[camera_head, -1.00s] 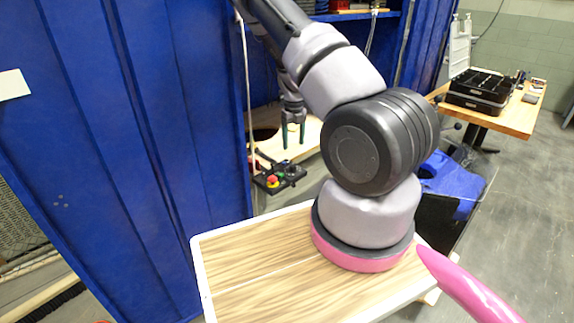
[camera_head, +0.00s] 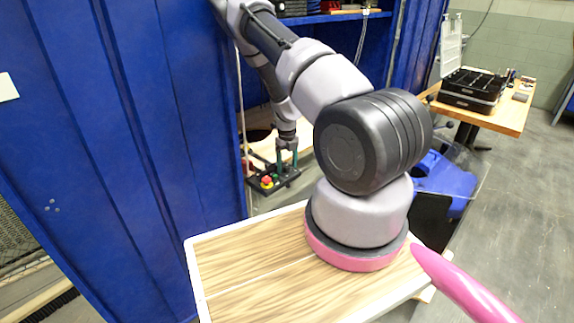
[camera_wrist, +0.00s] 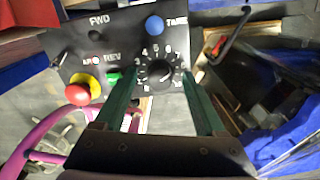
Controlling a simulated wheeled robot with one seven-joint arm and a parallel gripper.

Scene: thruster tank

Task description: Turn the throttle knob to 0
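The throttle knob (camera_wrist: 158,73) is a small black dial with a pale mark, ringed by white numbers, on the black control panel (camera_wrist: 124,33). I cannot clearly read which number it points to. My gripper (camera_wrist: 160,76) has two green fingers, spread apart, one on each side of the dial in the wrist view. I cannot tell whether they touch the knob. In the head view my gripper (camera_head: 287,163) reaches down at the control box (camera_head: 265,188), its fingers partly hiding the knob's side of it.
The panel also has a red stop button (camera_wrist: 80,92) on a yellow base, a green switch (camera_wrist: 114,79) and a blue button (camera_wrist: 154,25). A blue wall panel (camera_head: 150,120) stands to the left. A wood-topped surface (camera_head: 265,285) lies below my arm in the head view.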

